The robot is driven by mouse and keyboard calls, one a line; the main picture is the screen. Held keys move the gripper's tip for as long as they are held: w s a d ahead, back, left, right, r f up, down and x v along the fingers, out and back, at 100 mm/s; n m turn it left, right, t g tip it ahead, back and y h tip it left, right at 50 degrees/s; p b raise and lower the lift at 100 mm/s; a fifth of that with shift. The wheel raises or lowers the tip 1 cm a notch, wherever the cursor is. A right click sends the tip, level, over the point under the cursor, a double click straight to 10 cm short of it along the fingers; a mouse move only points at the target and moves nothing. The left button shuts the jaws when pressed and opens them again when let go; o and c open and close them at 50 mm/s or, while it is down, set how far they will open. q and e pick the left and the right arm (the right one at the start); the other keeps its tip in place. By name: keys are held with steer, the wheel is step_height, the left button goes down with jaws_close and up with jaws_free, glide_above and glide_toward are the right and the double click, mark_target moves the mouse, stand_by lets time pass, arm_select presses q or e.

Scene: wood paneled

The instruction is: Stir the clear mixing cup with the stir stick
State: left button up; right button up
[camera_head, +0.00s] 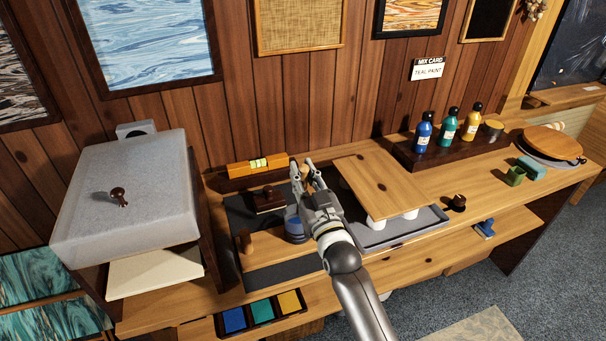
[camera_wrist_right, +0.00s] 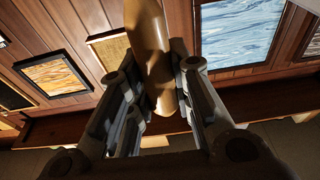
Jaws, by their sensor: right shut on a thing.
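My right gripper (camera_head: 306,183) reaches over the bench from below and is shut on a tan, smooth, rounded wooden piece, which looks like the stir stick. In the right wrist view the stick (camera_wrist_right: 151,50) runs from the top edge down between the two fingers of the gripper (camera_wrist_right: 160,105). In the head view only a small tan bit of the stick (camera_head: 305,172) shows at the fingertips. A dark blue, round object (camera_head: 295,231) stands on the dark mat just left of the gripper, partly hidden; I cannot tell whether it is the clear mixing cup. My left gripper is not in view.
A grey tray (camera_head: 430,218) with a wooden board (camera_head: 378,184) over white cups is right of the gripper. Blue, teal and yellow bottles (camera_head: 448,126) stand farther right. A large grey box-like cover (camera_head: 125,205) is at left. A level (camera_head: 250,168) lies at the back.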

mark_target(303, 163)
step_height(303, 163, up, 5)
steer(key=p, duration=0.4)
steer(key=shift+r+p, duration=0.15)
steer(key=shift+p, duration=0.15)
